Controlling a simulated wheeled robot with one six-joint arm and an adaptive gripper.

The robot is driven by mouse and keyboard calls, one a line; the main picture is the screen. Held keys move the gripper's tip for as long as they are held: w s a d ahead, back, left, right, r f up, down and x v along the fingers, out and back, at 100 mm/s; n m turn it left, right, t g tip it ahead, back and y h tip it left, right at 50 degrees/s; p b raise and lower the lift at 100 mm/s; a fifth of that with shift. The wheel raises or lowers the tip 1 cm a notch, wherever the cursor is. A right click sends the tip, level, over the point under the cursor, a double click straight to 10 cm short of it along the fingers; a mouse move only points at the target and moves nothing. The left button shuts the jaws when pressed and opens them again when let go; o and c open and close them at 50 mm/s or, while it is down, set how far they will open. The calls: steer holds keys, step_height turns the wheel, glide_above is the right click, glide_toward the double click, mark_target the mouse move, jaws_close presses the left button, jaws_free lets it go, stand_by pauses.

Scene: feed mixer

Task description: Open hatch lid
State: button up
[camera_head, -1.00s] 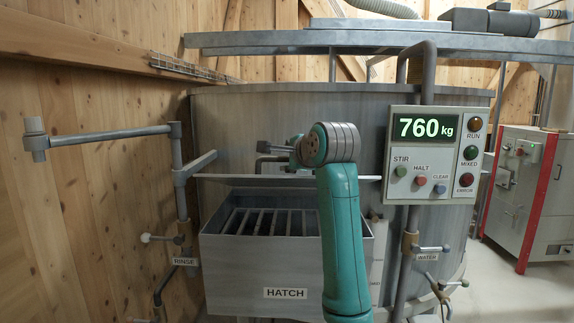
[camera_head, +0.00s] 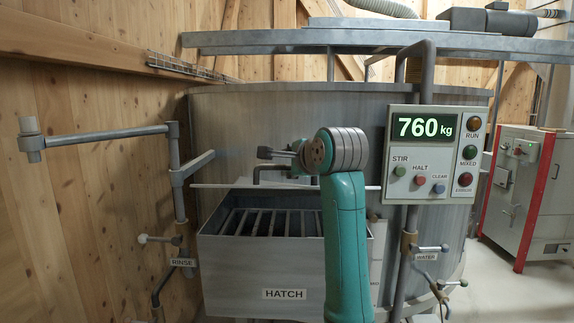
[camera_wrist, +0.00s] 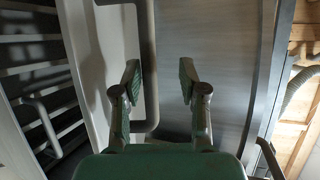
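The hatch lid (camera_head: 225,186) shows as a thin pale plate, nearly edge-on, along the back of the hatch box (camera_head: 215,265). The dark slats inside the box are uncovered. A bent grey handle (camera_head: 256,175) stands up from the lid. In the wrist view the handle (camera_wrist: 149,70) runs between my fingers, beside the pale lid (camera_wrist: 113,50). My gripper (camera_head: 268,153) is at the handle, left of my teal wrist. In the wrist view my gripper (camera_wrist: 158,82) has its two fingers apart, with gaps to the handle, most clearly on the right.
The control panel (camera_head: 440,155) reading 760 kg stands right of my arm. The rinse pipe (camera_head: 105,136) stands at left, the water pipe (camera_head: 403,270) at right. The mixer wall (camera_head: 300,110) is close behind the lid. Wrist view slats (camera_wrist: 35,65) lie left.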

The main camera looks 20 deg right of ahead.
steer(key=r+v, duration=0.1)
steer(key=v, duration=0.9)
steer(key=shift+r, duration=0.4)
stand_by(0.5)
steer(key=shift+w+d, duration=0.1)
stand_by(0.4)
